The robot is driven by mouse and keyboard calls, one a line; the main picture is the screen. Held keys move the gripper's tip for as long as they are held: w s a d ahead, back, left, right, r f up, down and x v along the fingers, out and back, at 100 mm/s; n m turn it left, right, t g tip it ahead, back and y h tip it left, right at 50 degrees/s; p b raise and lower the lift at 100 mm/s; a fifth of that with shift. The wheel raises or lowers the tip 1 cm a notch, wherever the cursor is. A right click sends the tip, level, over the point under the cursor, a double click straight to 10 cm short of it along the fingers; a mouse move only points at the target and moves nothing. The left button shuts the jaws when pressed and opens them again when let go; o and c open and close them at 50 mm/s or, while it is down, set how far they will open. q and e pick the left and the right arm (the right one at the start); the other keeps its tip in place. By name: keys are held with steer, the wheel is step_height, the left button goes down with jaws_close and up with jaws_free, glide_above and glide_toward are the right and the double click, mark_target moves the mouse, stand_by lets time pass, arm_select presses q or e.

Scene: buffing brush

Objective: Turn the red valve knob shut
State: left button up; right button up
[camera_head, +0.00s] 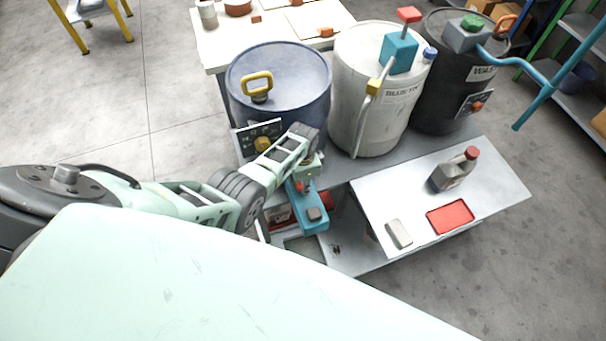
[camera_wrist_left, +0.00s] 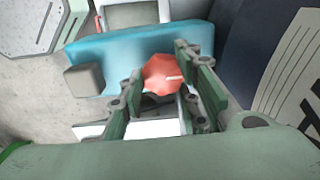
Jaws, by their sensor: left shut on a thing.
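The red valve knob (camera_wrist_left: 162,75) is octagonal with a pale line on its face, and it sits on a blue valve body (camera_wrist_left: 110,58). In the wrist view the two fingers of my left gripper (camera_wrist_left: 158,84) are on either side of the knob, shut on it. In the head view my left gripper (camera_head: 303,176) reaches down to the blue valve body (camera_head: 310,213), in front of the dark blue drum; only a bit of red shows by the fingertips. A grey block (camera_wrist_left: 82,81) sticks out of the valve body. My right gripper is not in view.
A dark blue drum (camera_head: 285,85), a white drum (camera_head: 350,110) and a black drum (camera_head: 430,95) stand behind in a row. To the right, a grey bench (camera_head: 400,205) holds a bottle (camera_head: 455,170), a red tray (camera_head: 450,216) and a small pale block (camera_head: 398,234).

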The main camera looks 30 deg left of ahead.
arm_select(q)
steer(key=shift+s+d+f, duration=0.1)
steer(key=shift+s+d, duration=0.1)
steer(key=shift+d, duration=0.15)
steer(key=o, duration=1.1)
steer(key=shift+c, duration=0.2)
steer(key=shift+w, duration=0.1)
steer(key=shift+a, duration=0.1)
steer(key=shift+w+a+r, duration=0.1)
steer(key=shift+r, duration=0.55)
step_height(320, 180, up, 11)
steer(key=shift+f, duration=0.1)
